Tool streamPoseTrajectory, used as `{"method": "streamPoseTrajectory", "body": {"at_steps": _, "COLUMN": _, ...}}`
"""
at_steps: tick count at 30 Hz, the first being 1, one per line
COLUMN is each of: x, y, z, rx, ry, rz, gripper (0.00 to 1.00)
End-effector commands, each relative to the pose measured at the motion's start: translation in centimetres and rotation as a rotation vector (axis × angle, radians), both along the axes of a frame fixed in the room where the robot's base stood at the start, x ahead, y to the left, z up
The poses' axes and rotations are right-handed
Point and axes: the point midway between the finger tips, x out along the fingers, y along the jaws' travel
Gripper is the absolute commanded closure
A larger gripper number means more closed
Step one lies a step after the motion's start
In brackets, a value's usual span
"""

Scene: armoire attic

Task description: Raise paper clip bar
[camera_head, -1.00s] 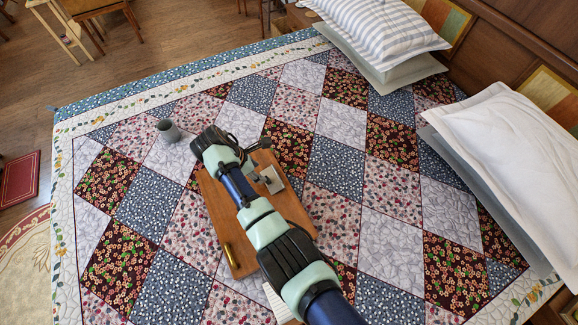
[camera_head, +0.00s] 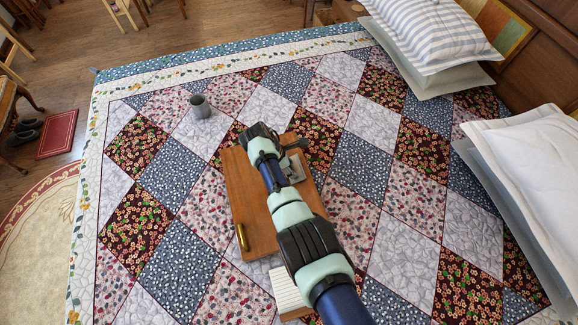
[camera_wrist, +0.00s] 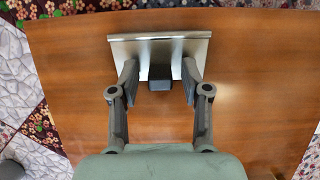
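A brown wooden clipboard (camera_head: 240,185) lies on the quilt, partly under my arm. Its silvery metal clip (camera_head: 297,168) shows just right of my arm in the head view. In the wrist view the clip's shiny plate and bar (camera_wrist: 160,39) lie across the upper middle of the board. My gripper (camera_wrist: 159,76) is open, with its two dark fingers apart and their tips at the near corners of the clip plate. A small dark block (camera_wrist: 160,77) sits between the fingers. I cannot tell whether the fingers touch the clip. Nothing is held between them.
A brass-coloured rod (camera_head: 242,237) lies at the board's left edge. A white lined pad (camera_head: 286,288) shows beside my arm. A grey cup (camera_head: 200,107) stands on the quilt at upper left. Pillows (camera_head: 525,170) line the right side. The quilt left of the board is clear.

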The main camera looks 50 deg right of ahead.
Motion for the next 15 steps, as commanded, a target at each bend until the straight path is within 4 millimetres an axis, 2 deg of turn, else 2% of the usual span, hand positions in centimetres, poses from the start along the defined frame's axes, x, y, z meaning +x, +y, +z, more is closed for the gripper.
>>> {"method": "streamPoseTrajectory", "body": {"at_steps": 1, "x": 0.0, "y": 0.01, "z": 0.0, "rx": 0.0, "ry": 0.0, "rz": 0.0, "gripper": 0.65}}
{"method": "streamPoseTrajectory", "body": {"at_steps": 7, "x": -0.01, "y": 0.03, "z": -0.01, "rx": 0.0, "ry": 0.0, "rz": 0.0, "gripper": 0.98}}
{"method": "streamPoseTrajectory", "body": {"at_steps": 15, "x": -0.04, "y": -0.03, "z": 0.13, "rx": 0.01, "ry": -0.005, "rz": 0.0, "gripper": 1.0}}
